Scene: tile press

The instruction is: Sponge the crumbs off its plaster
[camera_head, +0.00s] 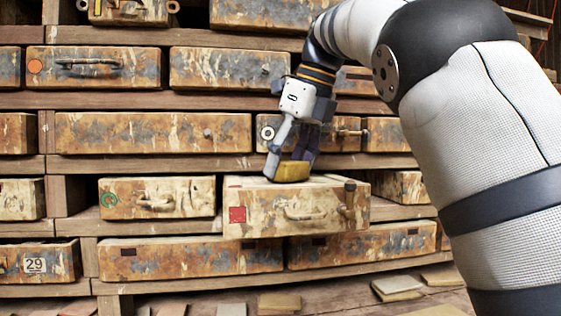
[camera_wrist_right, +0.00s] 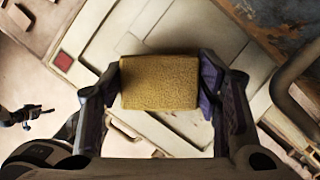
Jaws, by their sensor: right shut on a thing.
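My right gripper (camera_head: 294,160) is shut on a yellow sponge (camera_head: 293,171). The sponge also shows in the right wrist view (camera_wrist_right: 160,82), squarely between the two fingers. The gripper holds it at the top of a pale drawer-like block (camera_head: 265,207) with a red square mark and a handle, which juts forward from the shelf. The block's pale top shows in the right wrist view (camera_wrist_right: 104,57). I cannot tell whether the sponge touches this surface. No crumbs can be made out. My left gripper is not in view.
Shelves of similar worn blocks surround it, such as one with a green ring mark (camera_head: 158,198) to its left and an orange-dotted one (camera_head: 93,67) above. Loose flat tiles (camera_head: 397,283) lie below. My right arm covers the right side.

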